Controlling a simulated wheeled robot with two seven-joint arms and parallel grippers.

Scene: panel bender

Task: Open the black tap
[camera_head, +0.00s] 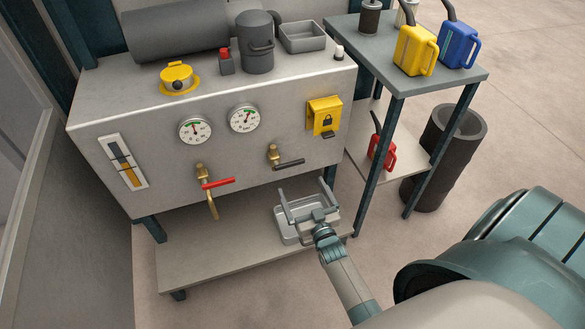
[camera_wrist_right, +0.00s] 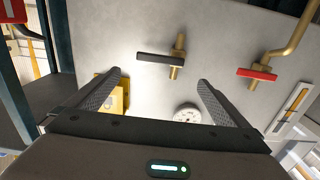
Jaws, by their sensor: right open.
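The black tap (camera_head: 289,163) is on the front panel of the grey machine, right of the red tap (camera_head: 218,183). Its black lever lies roughly level and points right from a brass body. In the right wrist view the black tap (camera_wrist_right: 160,57) shows beyond the fingertips, with the lever across the upright brass pipe. My right gripper (camera_head: 303,187) is open and empty, below and in front of the black tap, apart from it. Its two fingers also show in the right wrist view (camera_wrist_right: 160,80). The red tap (camera_wrist_right: 257,73) shows at right there. My left gripper is not in view.
A grey tray (camera_head: 290,234) sits on the lower shelf (camera_head: 220,268) behind my right gripper. Two gauges (camera_head: 195,130) and a yellow lock box (camera_head: 324,117) are on the panel above the taps. A side table (camera_head: 455,82) with cans stands at right.

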